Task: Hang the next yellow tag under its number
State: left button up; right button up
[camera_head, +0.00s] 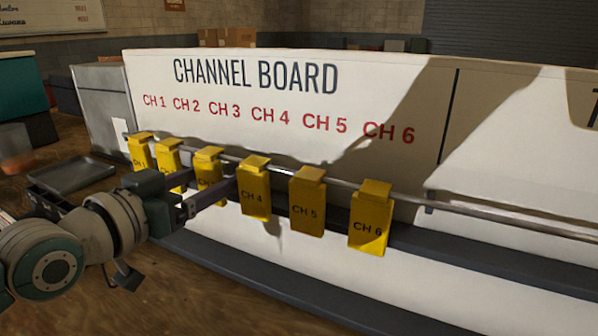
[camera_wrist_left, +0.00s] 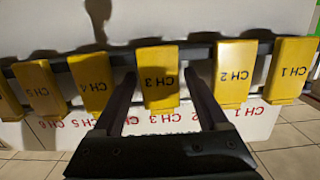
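Six yellow tags hang in a row on a metal rail (camera_head: 335,182) below the red numbers on the white channel board (camera_head: 255,76). They are CH 1 (camera_head: 139,151), CH 2 (camera_head: 168,155), CH 3 (camera_head: 208,160), CH 4 (camera_head: 254,190), CH 5 (camera_head: 307,205) and CH 6 (camera_head: 370,220). My left gripper (camera_head: 222,187) is at the CH 3 tag, partly covering it. In the left wrist view, upside down, the open fingers (camera_wrist_left: 159,82) stand either side of the CH 3 tag (camera_wrist_left: 158,90), with small gaps. My right gripper is not in view.
A grey tray (camera_head: 72,174) lies empty at the left. The rail runs on to the right, bare past CH 6. A dark ledge (camera_head: 440,245) runs along the board below the tags. Neighbouring tags hang close to my fingers.

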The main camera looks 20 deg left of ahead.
pick_arm(q)
jog(key=shift+o, duration=0.7)
jog(key=s+r+p, duration=0.1)
jog(key=s+p, duration=0.1)
jog(key=s, duration=0.8)
jog(key=s+d+r+m+g+p, duration=0.1)
jog(key=s+d+r+g+p, duration=0.3)
jog(key=s+d+g+p, duration=0.45)
jog(key=s+d+r+g+p, duration=0.2)
jog(key=s+r+g+p, duration=0.2)
jog(key=s+r+p, duration=0.4)
notch_tip(320, 180, up, 36)
jog(key=y+p, duration=0.1)
jog(key=p, duration=3.7)
jog(key=shift+s+a, duration=0.25)
jog(key=shift+s, duration=0.05)
jog(key=shift+f+g, duration=0.1)
jog(key=shift+g, duration=0.15)
